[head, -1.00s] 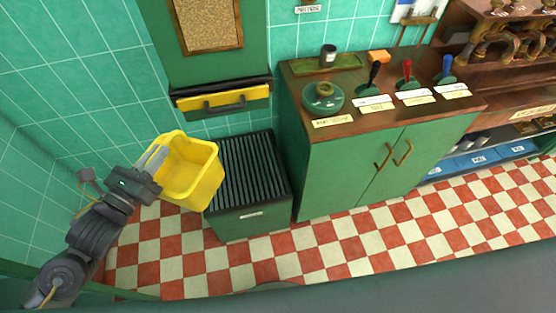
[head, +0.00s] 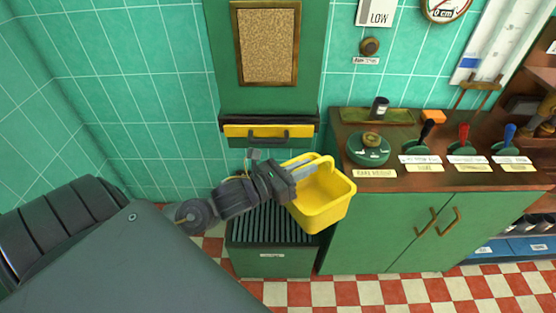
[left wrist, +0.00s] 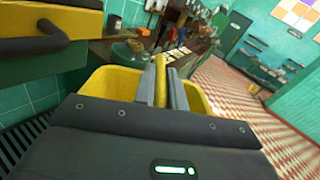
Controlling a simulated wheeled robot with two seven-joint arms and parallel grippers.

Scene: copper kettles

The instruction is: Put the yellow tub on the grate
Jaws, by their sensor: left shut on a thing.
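The grate (head: 264,226) is the dark slatted top of a low green box (head: 270,262). In the head view the tub overlaps the grate's right part and the counter's left edge. The gap between tub and grate cannot be told. My right gripper does not show.
A green cabinet (head: 400,228) with a wooden top stands right of the grate, carrying a round green dial (head: 368,150) and several coloured levers. Above the grate, a yellow drawer front (head: 245,131) with a dark handle juts from the wall panel. Checkered floor (head: 400,292) is clear in front.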

